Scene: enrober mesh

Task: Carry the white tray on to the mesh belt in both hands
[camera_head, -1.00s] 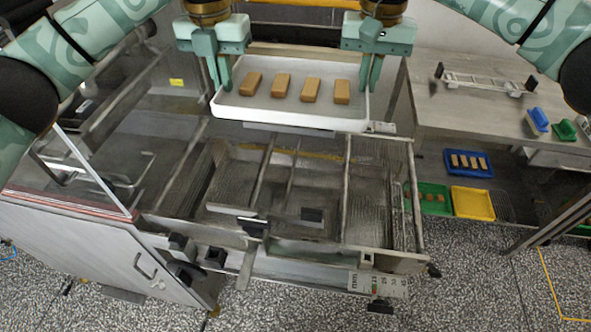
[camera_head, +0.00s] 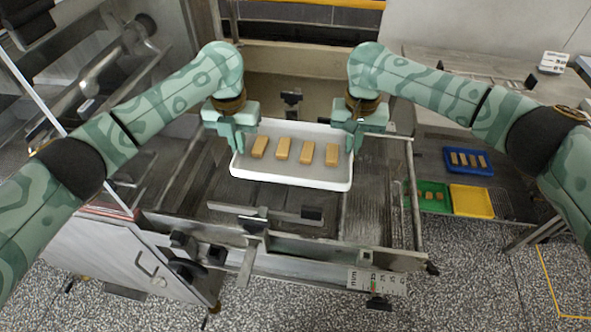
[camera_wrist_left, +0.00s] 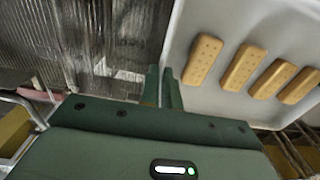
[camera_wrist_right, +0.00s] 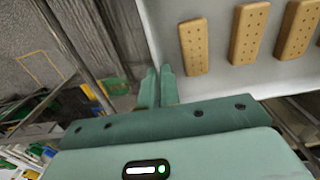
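The white tray (camera_head: 290,178) carries several brown biscuits (camera_head: 283,148) in a row. In the head view it is over the mesh belt (camera_head: 215,188) of the metal machine. I cannot tell whether it touches the mesh. My left gripper (camera_head: 238,148) is at the tray's left end, and my right gripper (camera_head: 350,145) is at its right end. In the left wrist view the fingers (camera_wrist_left: 162,88) are close together on the tray's wall (camera_wrist_left: 172,50). In the right wrist view the fingers (camera_wrist_right: 158,85) also close on the tray's wall (camera_wrist_right: 150,35).
A metal side rail (camera_head: 413,190) runs right of the belt, and a crossbar with black blocks (camera_head: 265,212) lies in front. Blue (camera_head: 468,161), green (camera_head: 430,204) and yellow (camera_head: 472,201) trays sit lower right. A clear panel (camera_head: 90,165) stands at left.

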